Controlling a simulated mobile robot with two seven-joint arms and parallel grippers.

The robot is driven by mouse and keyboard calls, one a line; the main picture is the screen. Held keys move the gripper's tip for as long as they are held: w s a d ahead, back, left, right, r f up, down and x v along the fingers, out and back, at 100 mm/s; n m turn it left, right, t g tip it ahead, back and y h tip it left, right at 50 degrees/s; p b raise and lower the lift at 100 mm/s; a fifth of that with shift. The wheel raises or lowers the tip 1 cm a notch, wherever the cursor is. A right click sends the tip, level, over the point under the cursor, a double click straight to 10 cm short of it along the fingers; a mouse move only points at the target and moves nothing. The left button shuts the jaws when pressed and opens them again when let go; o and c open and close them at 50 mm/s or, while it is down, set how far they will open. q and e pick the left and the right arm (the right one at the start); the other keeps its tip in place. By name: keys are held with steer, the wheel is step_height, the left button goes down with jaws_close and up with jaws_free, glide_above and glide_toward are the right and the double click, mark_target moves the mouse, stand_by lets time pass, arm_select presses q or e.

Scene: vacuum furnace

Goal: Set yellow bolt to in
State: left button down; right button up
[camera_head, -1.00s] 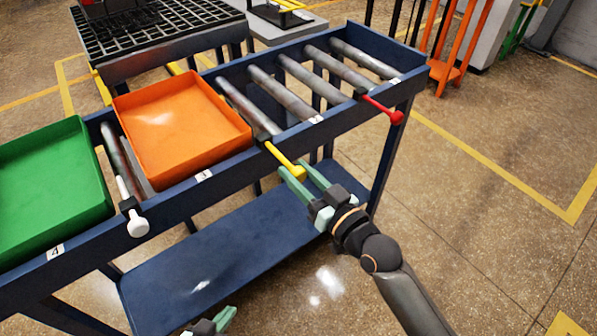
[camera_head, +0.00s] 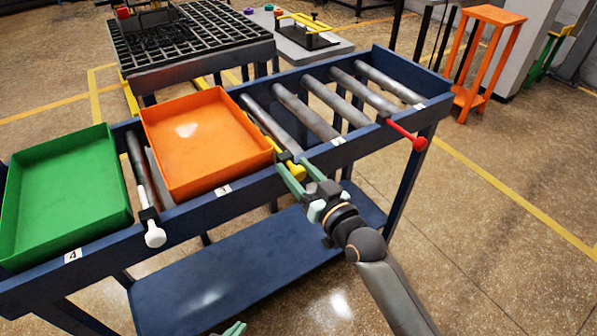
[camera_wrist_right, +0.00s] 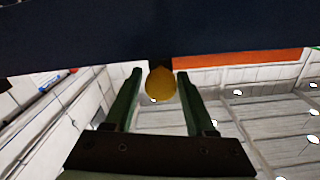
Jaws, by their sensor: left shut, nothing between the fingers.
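The yellow bolt (camera_head: 285,156) sits at the front rail of the blue roller rack (camera_head: 250,180), beside the orange tray. Only a short length of it shows out of the rail. Its round yellow knob (camera_wrist_right: 161,84) lies between the fingers of my right gripper (camera_head: 291,164) in the right wrist view. The fingers (camera_wrist_right: 158,82) stand on either side of the knob, apart, with narrow gaps beside it. My left gripper (camera_head: 235,328) shows only as a green fingertip at the bottom edge of the head view, low in front of the rack, away from the bolt.
The orange tray (camera_head: 205,183) and green tray (camera_head: 30,225) sit on the rack. A white bolt (camera_head: 154,235) and a red bolt (camera_head: 405,134) stick out of the front rail. A black grid table (camera_head: 190,35) and an orange stand (camera_head: 487,62) are behind.

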steer(key=shift+o, duration=1.1)
steer(key=shift+s, duration=0.1)
arm_select(q)
steer(key=shift+s+a, duration=0.1)
steer(key=shift+s, duration=0.25)
arm_select(e)
steer(key=v, duration=1.2)
steer(key=shift+s+d, duration=0.15)
steer(key=shift+s, duration=0.05)
